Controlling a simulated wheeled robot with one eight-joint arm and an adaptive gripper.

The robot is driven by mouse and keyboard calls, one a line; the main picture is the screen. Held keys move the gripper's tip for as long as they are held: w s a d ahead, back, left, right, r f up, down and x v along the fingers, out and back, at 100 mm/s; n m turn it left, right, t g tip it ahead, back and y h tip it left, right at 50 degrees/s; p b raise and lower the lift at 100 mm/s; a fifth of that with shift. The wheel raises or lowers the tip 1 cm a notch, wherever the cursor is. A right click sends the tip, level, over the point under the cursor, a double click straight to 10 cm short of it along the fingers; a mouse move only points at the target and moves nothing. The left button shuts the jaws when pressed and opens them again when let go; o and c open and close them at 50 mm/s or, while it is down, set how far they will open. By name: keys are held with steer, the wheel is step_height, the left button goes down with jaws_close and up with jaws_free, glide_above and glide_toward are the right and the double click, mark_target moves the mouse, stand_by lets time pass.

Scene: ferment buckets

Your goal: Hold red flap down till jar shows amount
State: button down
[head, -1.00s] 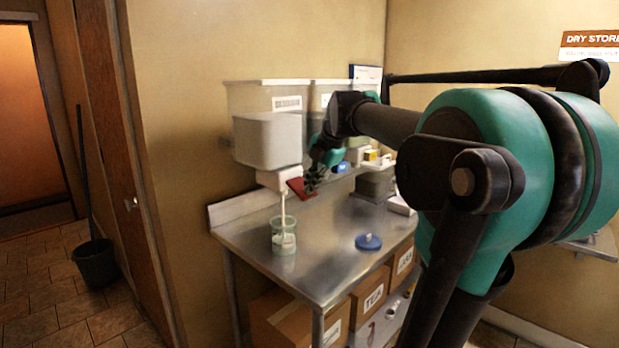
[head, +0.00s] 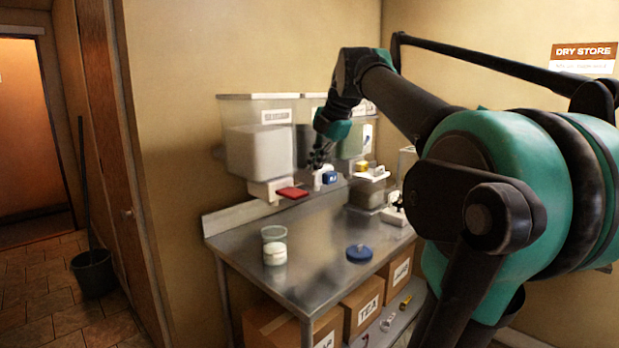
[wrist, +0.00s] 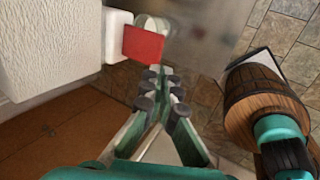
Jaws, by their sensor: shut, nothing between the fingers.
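The red flap (head: 292,193) sticks out, about level, from the white spout (head: 264,190) under the left clear bin of white powder (head: 255,150). The glass jar (head: 274,235) stands on the steel table below it, its lower part white and its upper part clear. No stream falls into it. I cannot read any mark on the jar. My gripper (head: 318,160) is shut and empty, above and right of the flap, apart from it. In the wrist view the flap (wrist: 143,44) lies beyond my fingertips (wrist: 161,75) and partly covers the jar (wrist: 154,24).
A blue lid (head: 359,253) lies on the steel table (head: 318,243) right of the jar. More bins stand behind my gripper, with a blue spout part (head: 329,177) close by. Small items sit at the right back. Cardboard boxes (head: 362,308) are under the table.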

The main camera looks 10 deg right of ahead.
steer(key=shift+v, duration=0.85)
stand_by(0.7)
